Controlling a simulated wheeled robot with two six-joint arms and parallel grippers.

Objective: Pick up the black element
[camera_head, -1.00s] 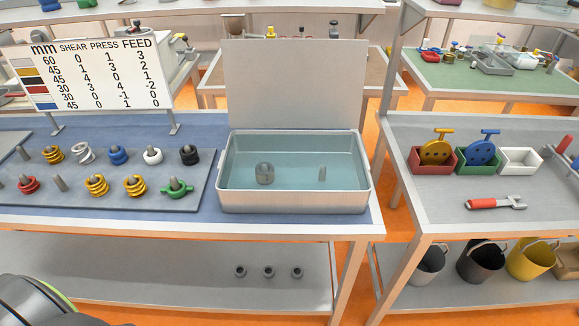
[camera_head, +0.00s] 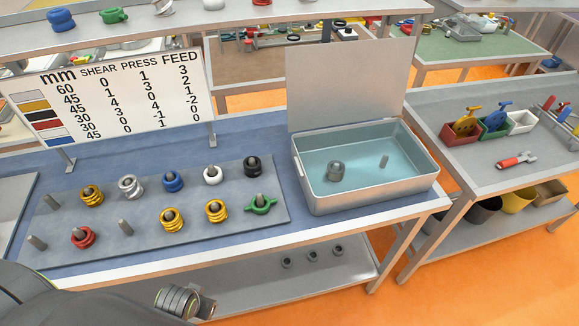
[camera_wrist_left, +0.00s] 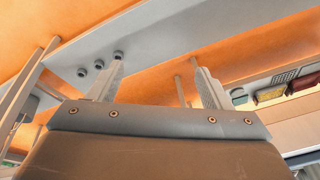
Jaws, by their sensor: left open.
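The black element (camera_head: 252,167) is a dark ring on a peg, at the far right of the back row on the grey peg board (camera_head: 140,228). A green winged element (camera_head: 260,203) sits just in front of it, and a white element (camera_head: 212,175) to its left. My left arm comes in at the lower left of the head view, well short of the board; its fingertips do not show there. In the left wrist view my left gripper (camera_wrist_left: 158,80) is open with nothing between its fingers. My right gripper is not in view.
A metal tub (camera_head: 365,190) with an open lid stands right of the board, holding a grey ring and a peg. A number sign (camera_head: 115,95) stands behind the board. Yellow, silver, blue and red elements fill other pegs.

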